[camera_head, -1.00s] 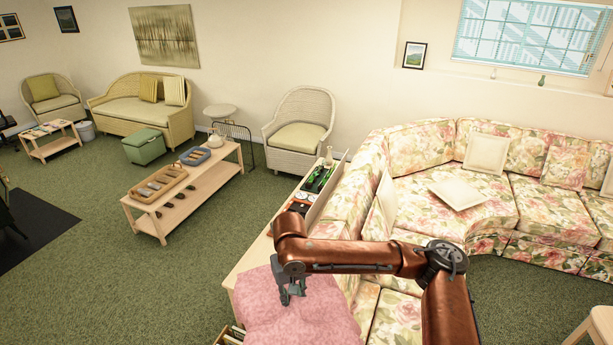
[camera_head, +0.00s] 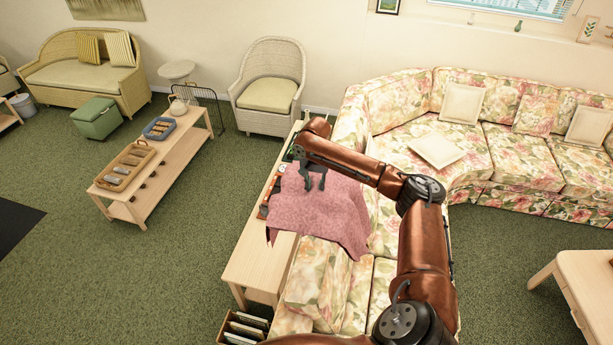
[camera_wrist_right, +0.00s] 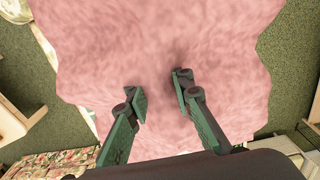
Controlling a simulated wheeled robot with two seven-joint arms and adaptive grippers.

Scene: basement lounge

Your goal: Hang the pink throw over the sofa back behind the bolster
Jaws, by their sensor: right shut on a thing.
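The pink throw (camera_head: 325,217) is spread across the left sofa section's back, between the console table and the seat. Its left corner hangs over the table side and its right part lies over the seat side. I cannot tell how much of it rests on the sofa. My right gripper (camera_head: 313,182) is shut on the throw at its far edge. The right wrist view shows the gripper's fingers (camera_wrist_right: 158,98) against the pink cloth (camera_wrist_right: 150,45). The floral sofa (camera_head: 490,160) runs along the right. No bolster can be made out; the throw and my arm cover part of the sofa. My left gripper is not in view.
A long console table (camera_head: 255,255) stands against the sofa back, with items partly hidden by the throw. A rack (camera_head: 243,328) stands at its near end. A wicker chair (camera_head: 268,88) is beyond it.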

